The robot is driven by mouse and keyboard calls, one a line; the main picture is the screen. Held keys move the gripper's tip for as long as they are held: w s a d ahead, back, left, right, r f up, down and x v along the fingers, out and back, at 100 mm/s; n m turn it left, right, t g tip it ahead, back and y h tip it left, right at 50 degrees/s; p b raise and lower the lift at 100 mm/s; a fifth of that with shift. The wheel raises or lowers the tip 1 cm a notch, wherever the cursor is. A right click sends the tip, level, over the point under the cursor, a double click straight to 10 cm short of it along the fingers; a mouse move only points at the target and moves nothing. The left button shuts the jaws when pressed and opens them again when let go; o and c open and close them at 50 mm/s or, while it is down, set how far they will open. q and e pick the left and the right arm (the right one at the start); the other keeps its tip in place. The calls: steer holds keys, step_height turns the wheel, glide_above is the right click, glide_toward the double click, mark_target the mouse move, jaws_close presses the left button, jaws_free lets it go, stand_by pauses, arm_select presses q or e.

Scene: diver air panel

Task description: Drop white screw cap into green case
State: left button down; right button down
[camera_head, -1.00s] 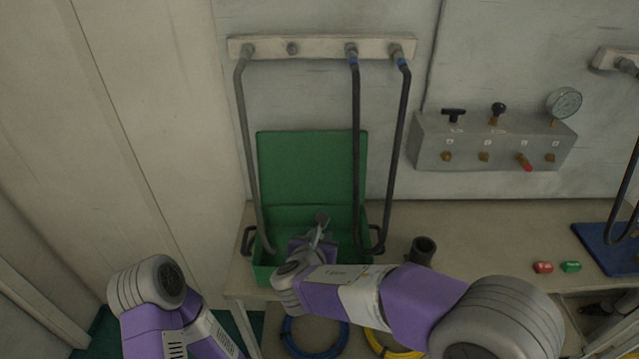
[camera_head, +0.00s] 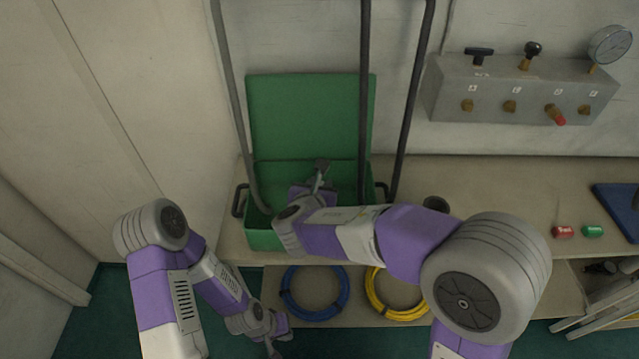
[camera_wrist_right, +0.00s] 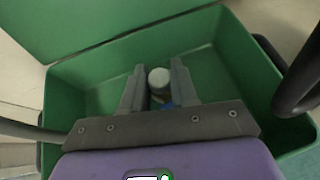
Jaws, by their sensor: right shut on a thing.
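The green case (camera_head: 308,112) stands open on the bench with its lid raised against the wall. In the right wrist view the case (camera_wrist_right: 235,75) surrounds my gripper. My right gripper (camera_head: 321,170) is over the case's opening, pointing into it. In the right wrist view my right gripper (camera_wrist_right: 158,72) is shut on the white screw cap (camera_wrist_right: 159,77), with a bit of blue below it. The cap cannot be made out in the head view. My left gripper (camera_head: 274,346) hangs low in front of the bench, partly cut off; its finger gap is unclear.
Dark hoses (camera_head: 364,90) hang down in front of and beside the case. A valve panel (camera_head: 520,92) is on the wall at right. A black cup-like part (camera_head: 436,203) and red (camera_head: 563,232) and green (camera_head: 592,231) pieces are on the bench. Blue (camera_head: 315,313) and yellow (camera_head: 396,312) coils lie below.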

steer(key=shift+f, duration=0.2)
steer(key=c, duration=0.8)
jaws_free()
steer(key=p+v, duration=0.2)
steer(key=v, duration=0.5)
steer(key=shift+s+r, duration=0.15)
steer(key=shift+s, duration=0.1)
